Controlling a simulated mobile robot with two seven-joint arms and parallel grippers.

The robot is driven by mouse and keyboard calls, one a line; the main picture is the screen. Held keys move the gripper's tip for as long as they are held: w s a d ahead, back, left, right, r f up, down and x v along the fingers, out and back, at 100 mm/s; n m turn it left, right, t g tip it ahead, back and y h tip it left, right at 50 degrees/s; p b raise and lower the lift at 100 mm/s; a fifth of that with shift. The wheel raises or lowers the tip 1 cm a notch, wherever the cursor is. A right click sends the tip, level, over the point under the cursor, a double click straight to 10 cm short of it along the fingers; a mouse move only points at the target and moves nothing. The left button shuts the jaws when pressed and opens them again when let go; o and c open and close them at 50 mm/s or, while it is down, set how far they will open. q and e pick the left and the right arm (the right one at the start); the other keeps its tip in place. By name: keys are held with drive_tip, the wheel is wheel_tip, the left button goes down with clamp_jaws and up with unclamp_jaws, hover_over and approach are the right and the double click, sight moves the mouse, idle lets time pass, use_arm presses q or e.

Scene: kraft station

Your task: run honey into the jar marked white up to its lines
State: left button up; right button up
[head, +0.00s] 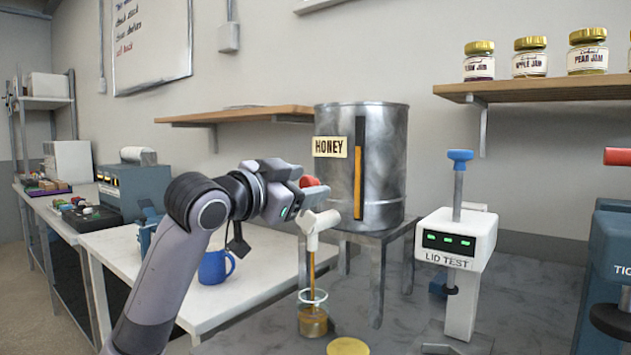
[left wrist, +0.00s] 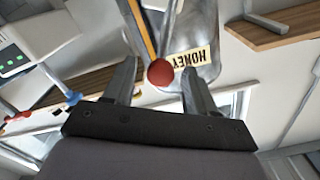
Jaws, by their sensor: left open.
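The steel honey tank (head: 385,165) stands on a metal stand, with an amber strip on its front. Its white tap (head: 316,222) has a red knob (head: 309,181). An amber stream runs from the spout into a clear jar (head: 313,316) below. Honey lies in the jar's lower part; pale rings show above it, and I cannot tell rim from fill lines. My left gripper (head: 312,194) is open at the knob. In the left wrist view the red knob (left wrist: 160,72) sits between the spread fingers; contact is unclear. My right gripper is out of view.
A yellow disc (head: 348,346) lies in front of the jar. The lid tester (head: 458,252) stands to the right, beside a blue machine (head: 610,265). A blue mug (head: 215,266) is on the white table at left. Jam jars (head: 530,57) line the upper shelf.

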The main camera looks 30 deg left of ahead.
use_arm(q)
drive_tip(key=shift+w+d, duration=0.15)
drive_tip(key=shift+w, duration=1.55)
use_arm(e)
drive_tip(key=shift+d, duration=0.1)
use_arm(q)
clamp_jaws()
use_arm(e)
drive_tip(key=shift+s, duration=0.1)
use_arm(q)
drive_tip(key=shift+p, duration=0.3)
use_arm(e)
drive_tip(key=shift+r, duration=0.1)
use_arm(q)
drive_tip(key=d+f+m+p, duration=0.4)
drive_tip(key=m+p, duration=0.1)
drive_tip(key=m, duration=0.3)
drive_tip(key=shift+s+f+p, duration=0.2)
drive_tip(key=shift+f+p, duration=0.1)
drive_tip(key=shift+f, duration=0.05)
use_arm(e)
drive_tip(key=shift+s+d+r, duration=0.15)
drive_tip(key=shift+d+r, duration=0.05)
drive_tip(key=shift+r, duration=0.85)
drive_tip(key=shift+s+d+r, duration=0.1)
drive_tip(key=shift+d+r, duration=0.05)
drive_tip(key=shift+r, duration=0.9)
